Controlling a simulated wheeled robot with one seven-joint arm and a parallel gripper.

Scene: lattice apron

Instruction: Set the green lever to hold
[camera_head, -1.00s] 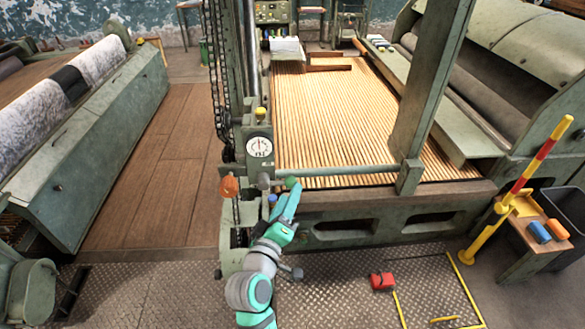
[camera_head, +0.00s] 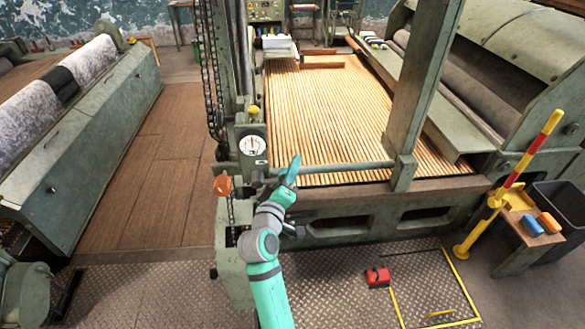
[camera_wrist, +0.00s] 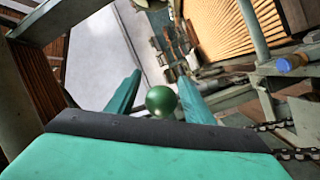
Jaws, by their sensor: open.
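The green lever shows in the wrist view as a round green knob (camera_wrist: 161,100), between my two teal fingers and close to the right one. My gripper (camera_wrist: 159,79) is open around it, and I cannot tell whether a finger touches it. In the head view my gripper (camera_head: 293,164) is at the machine's front control post, right of the dial; there the green knob is hidden behind it. No readable hold mark shows in either view.
A white dial (camera_head: 252,145) and an orange knob (camera_head: 221,185) are left of my gripper. A blue knob (camera_wrist: 292,62) shows in the wrist view. A cross bar (camera_head: 345,167) runs right along the slatted bed (camera_head: 330,110). A red block (camera_head: 377,277) lies on the floor plate.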

